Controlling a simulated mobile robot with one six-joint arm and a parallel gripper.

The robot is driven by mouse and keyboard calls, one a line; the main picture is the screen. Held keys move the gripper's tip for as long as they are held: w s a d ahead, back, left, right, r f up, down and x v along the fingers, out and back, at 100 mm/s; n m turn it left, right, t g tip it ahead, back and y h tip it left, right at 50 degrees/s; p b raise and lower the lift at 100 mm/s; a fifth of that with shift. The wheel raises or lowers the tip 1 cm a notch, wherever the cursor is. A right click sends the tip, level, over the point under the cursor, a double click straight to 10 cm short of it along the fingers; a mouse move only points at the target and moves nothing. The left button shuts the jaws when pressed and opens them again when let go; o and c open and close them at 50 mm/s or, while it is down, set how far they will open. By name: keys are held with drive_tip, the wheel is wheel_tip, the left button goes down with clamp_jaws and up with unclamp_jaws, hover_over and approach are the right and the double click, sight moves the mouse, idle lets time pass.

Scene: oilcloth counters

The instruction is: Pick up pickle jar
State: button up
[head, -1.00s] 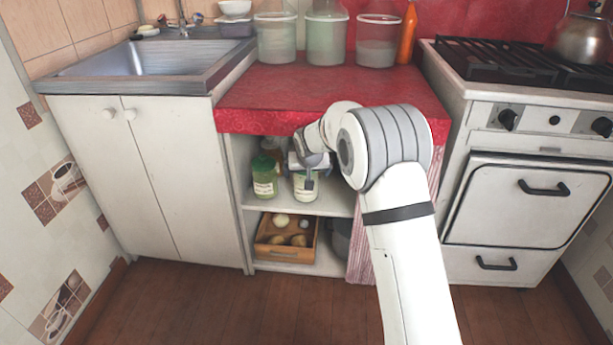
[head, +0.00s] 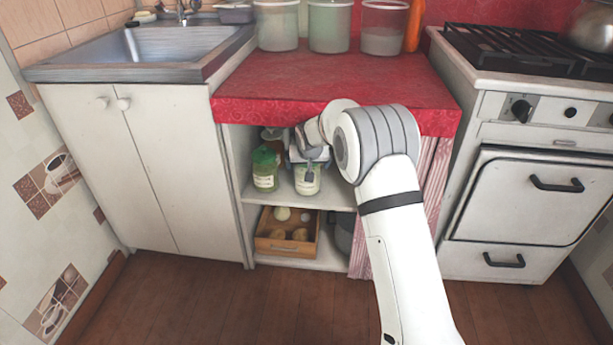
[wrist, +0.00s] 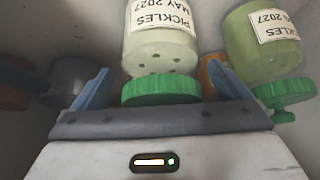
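A pale pickle jar (head: 307,184) stands on the upper shelf under the red counter. In the wrist view, where things appear upside down, this jar (wrist: 160,48) shows a "PICKLES MAY 2027" label and a green lid. My gripper (wrist: 160,72) is open, with one blue finger on each side of the jar's lid end and gaps on both sides. In the head view my gripper (head: 308,162) covers the jar's top. A greener pickle jar (head: 264,172) stands just left; it also shows in the wrist view (wrist: 265,45), outside the fingers, with a knobbed green lid.
A brown-topped container (head: 271,134) stands behind the jars. A wooden crate (head: 287,247) with round items sits on the lower shelf. The counter (head: 330,92) hangs close above my gripper. A striped curtain (head: 362,240) borders the shelf's right side.

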drive_tip(key=c, duration=1.8)
drive_tip(key=shift+c, duration=0.3)
drive_tip(key=shift+r, duration=0.15)
